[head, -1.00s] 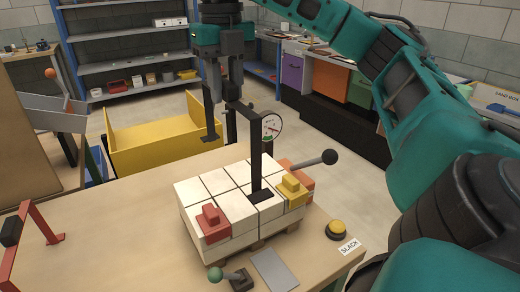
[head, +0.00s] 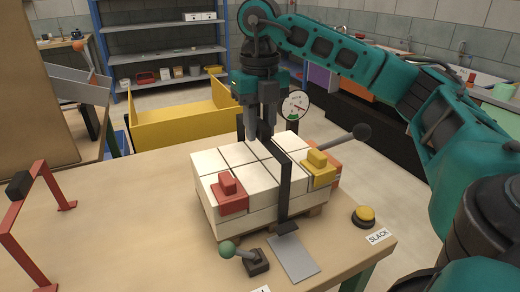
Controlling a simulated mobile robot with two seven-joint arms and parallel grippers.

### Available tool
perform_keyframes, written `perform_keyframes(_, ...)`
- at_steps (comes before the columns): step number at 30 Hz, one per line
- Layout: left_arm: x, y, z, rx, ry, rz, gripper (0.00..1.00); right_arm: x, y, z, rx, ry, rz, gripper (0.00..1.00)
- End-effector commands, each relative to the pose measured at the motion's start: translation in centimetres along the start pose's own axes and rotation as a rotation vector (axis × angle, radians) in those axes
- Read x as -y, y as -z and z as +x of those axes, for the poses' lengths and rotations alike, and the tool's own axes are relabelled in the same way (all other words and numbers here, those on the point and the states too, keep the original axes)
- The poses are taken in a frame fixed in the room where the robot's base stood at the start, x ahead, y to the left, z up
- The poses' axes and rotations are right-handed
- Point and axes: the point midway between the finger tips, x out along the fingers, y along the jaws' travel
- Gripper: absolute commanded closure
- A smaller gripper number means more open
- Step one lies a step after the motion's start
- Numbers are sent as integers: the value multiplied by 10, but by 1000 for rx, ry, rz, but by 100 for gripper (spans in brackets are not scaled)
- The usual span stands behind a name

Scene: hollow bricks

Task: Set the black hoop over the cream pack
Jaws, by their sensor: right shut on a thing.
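The cream pack (head: 215,166) of blocks stands on a low pallet on the table, with a red corner piece (head: 231,200) and a yellow corner piece (head: 318,172) on its near corners. The black hoop (head: 284,187) is upright and spans the pack from back to front. Its near leg hangs in front of the pack, with its foot at the rear edge of a grey plate (head: 293,258); I cannot tell whether it touches. Its far leg is mostly hidden. My right gripper (head: 260,135) is shut on the hoop's top bar, above the pack. My left gripper is out of view.
A dark-knobbed lever (head: 362,132) and a dial gauge (head: 295,105) stand behind the pack. A green-knobbed lever (head: 227,249) and a yellow button (head: 363,216) are near the front. A red frame (head: 38,237) stands at left. The table between it and the pack is clear.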

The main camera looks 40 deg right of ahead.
Motion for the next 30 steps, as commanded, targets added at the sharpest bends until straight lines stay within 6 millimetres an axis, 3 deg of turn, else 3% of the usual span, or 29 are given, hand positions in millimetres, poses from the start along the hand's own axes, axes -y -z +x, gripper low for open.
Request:
perform_keyframes(9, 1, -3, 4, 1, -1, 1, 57, 0, 0, 41, -1, 1, 0, 100)
perform_keyframes(22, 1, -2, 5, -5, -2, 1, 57, 0, 0, 48, -1, 0, -1, 100)
perform_keyframes(23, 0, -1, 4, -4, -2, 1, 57, 0, 0, 46, 0, 0, -1, 68)
perform_keyframes(30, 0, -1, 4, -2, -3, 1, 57, 0, 0, 46, 0, 0, -1, 45)
